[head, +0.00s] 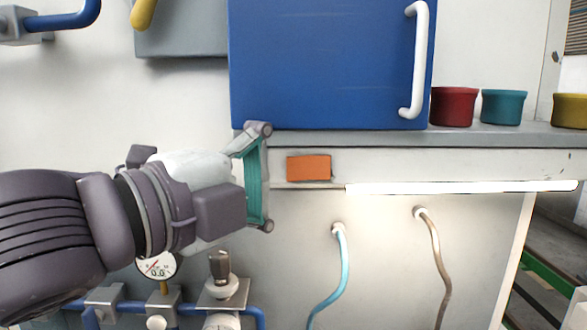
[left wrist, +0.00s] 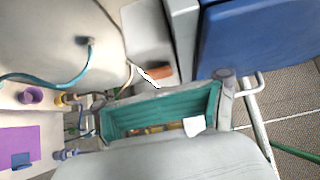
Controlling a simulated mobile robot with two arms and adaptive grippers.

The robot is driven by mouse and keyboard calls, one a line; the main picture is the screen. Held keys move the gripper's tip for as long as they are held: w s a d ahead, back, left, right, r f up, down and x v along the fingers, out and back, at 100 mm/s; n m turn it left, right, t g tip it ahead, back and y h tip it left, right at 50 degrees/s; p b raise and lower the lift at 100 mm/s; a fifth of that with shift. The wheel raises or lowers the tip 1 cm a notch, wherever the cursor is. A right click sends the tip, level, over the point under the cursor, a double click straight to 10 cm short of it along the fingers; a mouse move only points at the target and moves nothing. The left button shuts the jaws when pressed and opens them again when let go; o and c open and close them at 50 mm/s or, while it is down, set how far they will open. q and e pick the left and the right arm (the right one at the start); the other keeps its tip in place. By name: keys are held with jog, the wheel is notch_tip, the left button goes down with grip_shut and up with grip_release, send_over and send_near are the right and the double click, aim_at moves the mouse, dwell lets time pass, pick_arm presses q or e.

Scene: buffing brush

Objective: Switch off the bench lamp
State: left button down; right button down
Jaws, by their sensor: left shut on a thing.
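The bench lamp (head: 460,187) is a bright, lit white strip under the shelf edge. An orange block (head: 308,167), which looks like its switch plate, sits on the rail at the strip's left end. It also shows in the left wrist view (left wrist: 160,73). My left gripper (head: 264,178) is just left of the orange block, apart from it in the picture. My right gripper is out of view.
A blue cabinet (head: 325,65) with a white handle stands on the shelf above. Red (head: 453,107), teal (head: 503,108) and yellow (head: 571,111) pots stand at the right. A blue hose (head: 342,265) and a brown hose (head: 437,260) hang below. A gauge (head: 157,265) and valve are under my arm.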

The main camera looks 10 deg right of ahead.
pick_arm(q)
jog(key=shift+s+d, duration=0.15)
jog(key=shift+s, duration=0.05)
jog(key=shift+w, duration=0.5)
dwell(0.9)
jog(key=v, duration=0.8)
dwell(0.5)
